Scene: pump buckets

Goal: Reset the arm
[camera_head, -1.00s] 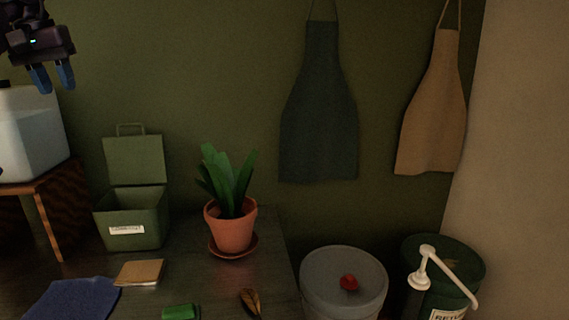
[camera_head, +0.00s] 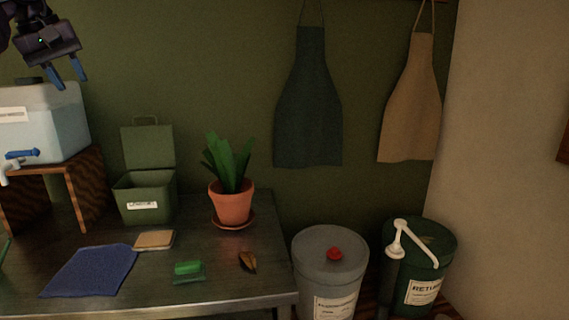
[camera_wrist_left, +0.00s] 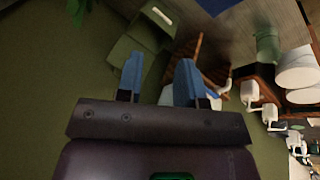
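My left gripper (camera_head: 67,74) is at the upper left of the head view, raised above the table and in front of the wall, near the top of the clear water container (camera_head: 62,118). Its two blue fingers are apart with nothing between them, and they also show parted in the left wrist view (camera_wrist_left: 160,80). My right gripper is not in either view. A grey bucket (camera_head: 318,262) with a red knob on its lid and a dark green bucket (camera_head: 437,245) with a white pump (camera_head: 397,240) stand on the floor right of the table.
The dark table (camera_head: 215,285) carries a potted plant (camera_head: 232,203), an open green box (camera_head: 140,205), a blue cloth (camera_head: 90,270), a tan sponge (camera_head: 155,240) and a green block (camera_head: 188,268). A wooden stand (camera_head: 85,190) holds the water container. Two aprons hang on the wall.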

